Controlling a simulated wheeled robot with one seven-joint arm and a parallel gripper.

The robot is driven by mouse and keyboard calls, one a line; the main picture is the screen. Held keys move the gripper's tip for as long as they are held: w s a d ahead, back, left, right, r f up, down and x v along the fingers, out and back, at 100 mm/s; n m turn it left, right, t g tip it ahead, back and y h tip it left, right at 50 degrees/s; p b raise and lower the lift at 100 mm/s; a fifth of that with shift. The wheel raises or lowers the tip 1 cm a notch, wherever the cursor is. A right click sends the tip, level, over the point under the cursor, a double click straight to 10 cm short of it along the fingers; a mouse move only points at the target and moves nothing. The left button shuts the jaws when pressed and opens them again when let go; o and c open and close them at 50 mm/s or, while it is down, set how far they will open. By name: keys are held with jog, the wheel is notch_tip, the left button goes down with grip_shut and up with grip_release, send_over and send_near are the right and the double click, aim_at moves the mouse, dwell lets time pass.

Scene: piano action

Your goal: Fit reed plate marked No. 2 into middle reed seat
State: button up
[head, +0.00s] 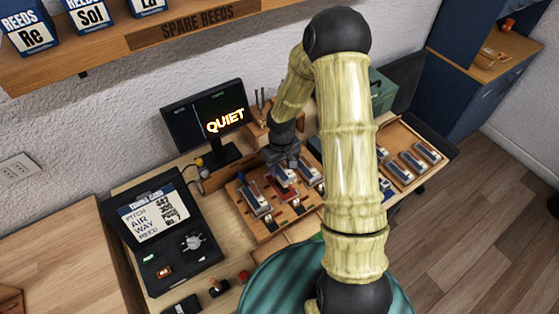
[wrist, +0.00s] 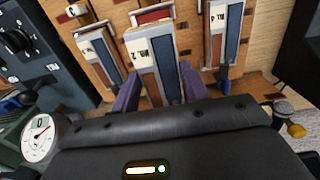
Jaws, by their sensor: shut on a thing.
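The reed plate marked No. 2 (wrist: 168,68) is a long plate with a blue strip, a metal side and a white label. My gripper (wrist: 157,92) has its two purple fingers on either side of this plate, shut on it. In the head view my gripper (head: 284,163) is over the middle of the wooden reed board (head: 243,212). A red patch (wrist: 152,15) shows just beyond the plate's far end, in the middle row. I cannot tell whether the plate touches the seat, as its underside is hidden.
Similar labelled plates lie on the board to the left (wrist: 97,50) and right (wrist: 233,45) of the held plate. A tray (head: 384,178) with several more plates stands at right. A tuning case (head: 165,235) is at left and a monitor (head: 205,115) behind.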

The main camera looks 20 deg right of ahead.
aim_at(281, 177)
jog(key=shift+s, duration=0.1)
jog(key=shift+f+b, duration=2.5)
jog(key=shift+f, duration=0.55)
jog(key=shift+f+b, duration=0.35)
jog(key=shift+f, duration=0.2)
jog(key=o, duration=1.1)
notch_tip(281, 177, up, 17)
jog(key=b, duration=0.1)
jog(key=shift+r, duration=0.2)
